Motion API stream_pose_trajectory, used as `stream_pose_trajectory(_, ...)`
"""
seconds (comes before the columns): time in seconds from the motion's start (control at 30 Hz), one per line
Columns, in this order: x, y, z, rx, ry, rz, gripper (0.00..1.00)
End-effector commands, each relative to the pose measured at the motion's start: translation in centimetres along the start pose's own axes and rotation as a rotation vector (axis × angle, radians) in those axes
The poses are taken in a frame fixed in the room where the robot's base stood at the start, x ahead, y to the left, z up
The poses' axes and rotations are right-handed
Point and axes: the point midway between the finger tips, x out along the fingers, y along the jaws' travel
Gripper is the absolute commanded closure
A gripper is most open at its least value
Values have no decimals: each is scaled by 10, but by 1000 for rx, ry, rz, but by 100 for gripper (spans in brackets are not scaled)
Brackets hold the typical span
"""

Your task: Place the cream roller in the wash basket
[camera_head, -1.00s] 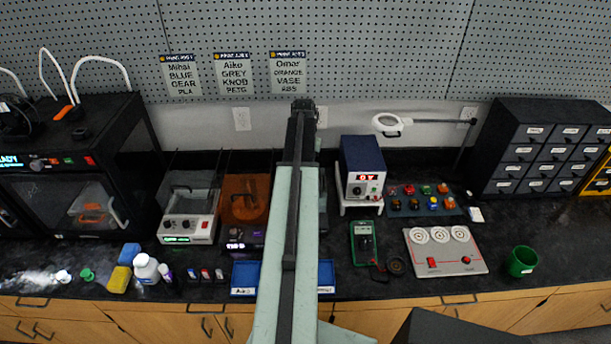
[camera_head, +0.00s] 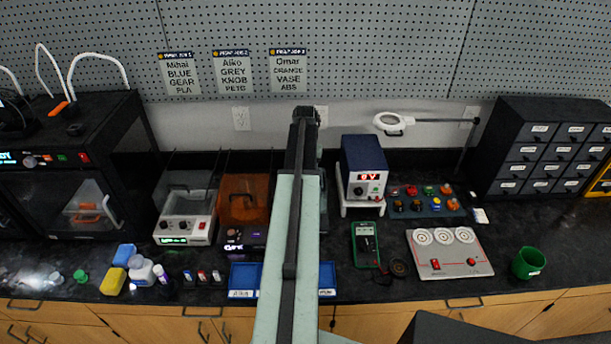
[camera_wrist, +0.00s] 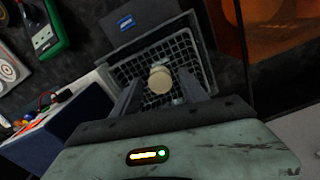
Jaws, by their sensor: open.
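The cream roller (camera_wrist: 159,80) shows in the wrist view as a short pale cylinder, seen nearly end-on. It appears within the dark wire-mesh wash basket (camera_wrist: 204,62), over its grid floor. I cannot tell whether it touches the floor. My gripper (camera_wrist: 162,92) is open, with one finger on each side of the roller and dark gaps between.
An orange-covered machine (camera_head: 243,195) stands left of my arm, and a blue power supply (camera_head: 363,165) stands right. Blue trays (camera_head: 244,278) sit at the front.

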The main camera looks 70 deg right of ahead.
Motion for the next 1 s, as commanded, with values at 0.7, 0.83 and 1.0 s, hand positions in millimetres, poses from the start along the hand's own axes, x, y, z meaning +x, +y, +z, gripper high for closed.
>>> stream_pose_trajectory(0.7,-115,1,0,1,0,0,49)
stream_pose_trajectory(0.83,-125,1,0,2,0,0,49)
stream_pose_trajectory(1.0,-124,1,0,2,0,0,49)
